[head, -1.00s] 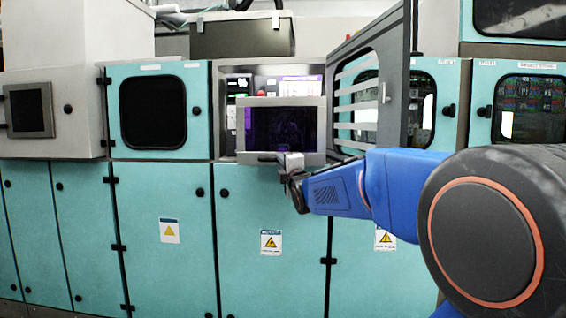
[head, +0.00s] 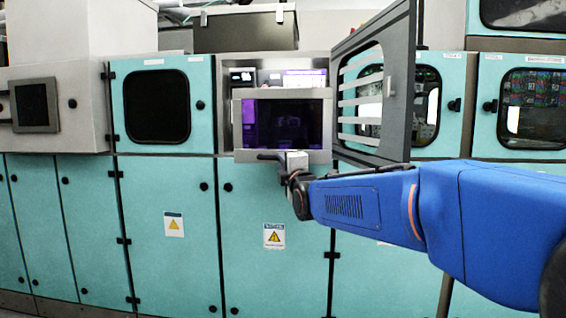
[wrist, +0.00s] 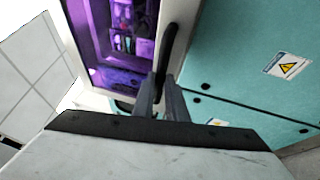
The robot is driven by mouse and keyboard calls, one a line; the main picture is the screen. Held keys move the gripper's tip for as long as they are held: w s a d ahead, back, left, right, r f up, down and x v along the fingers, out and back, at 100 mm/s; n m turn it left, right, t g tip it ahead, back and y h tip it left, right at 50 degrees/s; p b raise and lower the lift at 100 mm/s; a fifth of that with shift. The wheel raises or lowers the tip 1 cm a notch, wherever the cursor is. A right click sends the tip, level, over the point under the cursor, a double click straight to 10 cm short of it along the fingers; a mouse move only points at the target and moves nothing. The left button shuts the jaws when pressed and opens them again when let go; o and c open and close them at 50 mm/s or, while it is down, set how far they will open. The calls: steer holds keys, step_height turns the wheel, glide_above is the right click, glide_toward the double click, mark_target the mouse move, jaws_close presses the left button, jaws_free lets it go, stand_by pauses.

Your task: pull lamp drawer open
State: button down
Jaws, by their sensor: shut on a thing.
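The lamp drawer (head: 284,122) has a grey front with a dark, purple-tinted window. It stands out from its bay in the teal cabinet, partly open. Its dark bar handle (head: 266,156) is at the lower edge of the front. My gripper (head: 283,159) is at the handle, shut on it. In the wrist view the two fingers (wrist: 162,92) close around the lower end of the black handle (wrist: 168,45), beside the purple window of the drawer (wrist: 122,38). The exact finger contact is partly hidden.
A grey louvred door (head: 374,90) stands swung open just right of the drawer, above my arm. Teal cabinet doors (head: 272,200) with warning labels lie below. A grey panel with a screen (head: 35,105) is at the far left.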

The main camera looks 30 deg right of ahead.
steer(key=shift+f, duration=0.1)
steer(key=c, duration=1.8)
jaws_free()
steer(key=shift+o, duration=0.2)
steer(key=v, duration=1.7)
steer(key=shift+s, duration=0.2)
steer(key=shift+f, duration=0.1)
